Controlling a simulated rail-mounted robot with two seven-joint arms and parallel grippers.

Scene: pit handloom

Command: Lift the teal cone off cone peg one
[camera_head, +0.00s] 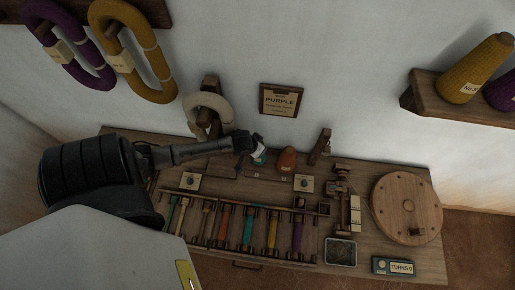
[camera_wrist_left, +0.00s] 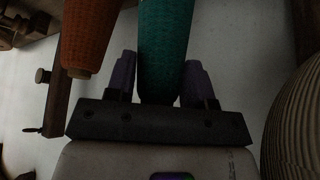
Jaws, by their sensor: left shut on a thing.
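The teal cone (camera_wrist_left: 164,45) stands between the two purple-tipped fingers of my left gripper (camera_wrist_left: 158,82) in the left wrist view, and the gripper is shut on it. In the head view my left gripper (camera_head: 252,145) is at the back of the wooden bench, with only a little of the teal cone (camera_head: 259,158) showing beside it. The cone's lower part and any peg under it are hidden, so I cannot tell whether it is clear of the peg. My right gripper is not in view.
An orange cone (camera_head: 287,160) stands close to the right of the teal one; a wooden post (camera_head: 320,147) is beyond it. A cream skein (camera_head: 209,108) hangs at left. Bobbins (camera_head: 249,228) lie in front. A round wooden wheel (camera_head: 406,208) is at right.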

